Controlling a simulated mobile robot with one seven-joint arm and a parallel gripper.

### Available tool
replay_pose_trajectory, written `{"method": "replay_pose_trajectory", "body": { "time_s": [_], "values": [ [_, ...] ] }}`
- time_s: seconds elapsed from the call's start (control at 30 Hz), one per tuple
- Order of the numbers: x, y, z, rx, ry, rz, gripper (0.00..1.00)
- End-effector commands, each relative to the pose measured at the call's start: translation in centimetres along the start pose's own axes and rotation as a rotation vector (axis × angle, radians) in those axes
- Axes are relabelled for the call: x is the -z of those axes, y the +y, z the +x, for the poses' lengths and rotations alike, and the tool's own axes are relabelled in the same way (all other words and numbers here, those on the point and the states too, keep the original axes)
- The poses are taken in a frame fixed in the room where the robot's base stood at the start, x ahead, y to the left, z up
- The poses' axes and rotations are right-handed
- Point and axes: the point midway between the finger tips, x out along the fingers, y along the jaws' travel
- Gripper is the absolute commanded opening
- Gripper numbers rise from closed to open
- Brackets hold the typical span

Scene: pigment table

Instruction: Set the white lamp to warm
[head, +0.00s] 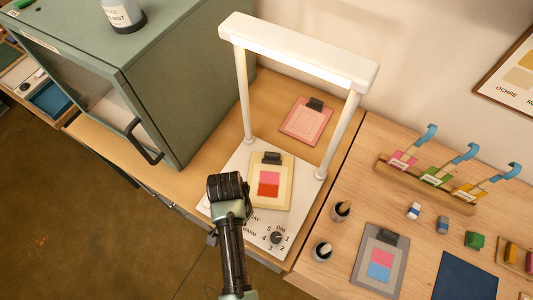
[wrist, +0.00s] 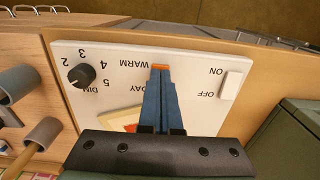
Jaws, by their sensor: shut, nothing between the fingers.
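The white lamp (head: 300,52) stands on the table as an arch on two posts, its top bar lit along the underside. Its white base (head: 222,165) carries printed labels and a black dimmer knob (head: 277,238). In the wrist view the base (wrist: 100,50) shows WARM, DAY, ON and OFF labels, the knob (wrist: 81,75) and a white on/off switch (wrist: 231,85). My gripper (wrist: 160,78) is shut and empty, its tips beside the WARM label. An orange piece (wrist: 160,67) shows at the tips; I cannot tell whether it is a switch. My fingers hide the WARM/DAY control's setting.
A card on a clipboard (head: 284,200) lies on the lamp base near my gripper. A green cabinet (head: 190,75) stands close on the left. Two grey cups (head: 322,250) and a grey clipboard (head: 365,262) are on the right. A pink clipboard (head: 305,124) lies behind.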

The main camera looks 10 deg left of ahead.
Motion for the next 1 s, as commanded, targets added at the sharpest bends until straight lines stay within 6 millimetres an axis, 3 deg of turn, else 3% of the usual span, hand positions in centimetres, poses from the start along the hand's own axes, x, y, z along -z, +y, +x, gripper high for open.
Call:
{"method": "replay_pose_trajectory", "body": {
  "time_s": [1.0],
  "values": [
    [0.0, 0.0, -7.1, 0.000, -0.001, 0.000, 0.00]
  ]
}}
